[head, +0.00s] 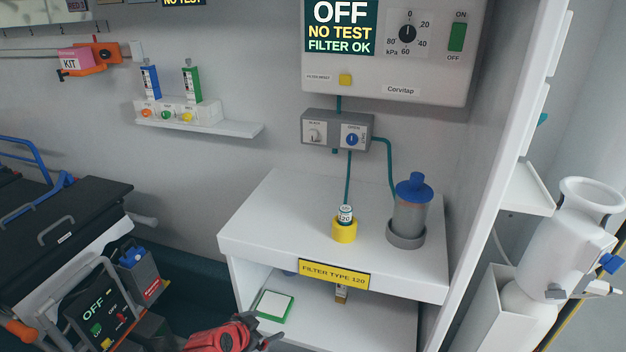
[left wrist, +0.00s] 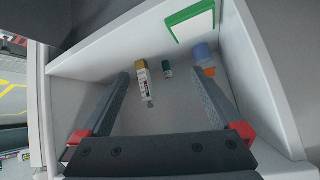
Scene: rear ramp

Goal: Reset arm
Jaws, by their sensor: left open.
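My left gripper (head: 262,338) is at the bottom of the head view, red and dark, in front of the lower shelf of the white cabinet (head: 260,235). In the left wrist view its two dark fingers (left wrist: 160,78) are spread wide and point into that shelf, with nothing between them in their grip. My right gripper is not in view.
A green-edged white box (head: 273,306) lies on the lower shelf. On the cabinet top stand a yellow holder (head: 344,232) with a vial and a blue-lidded canister (head: 410,218). Shelf walls flank the fingers. A black unit reading OFF (head: 95,302) stands left.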

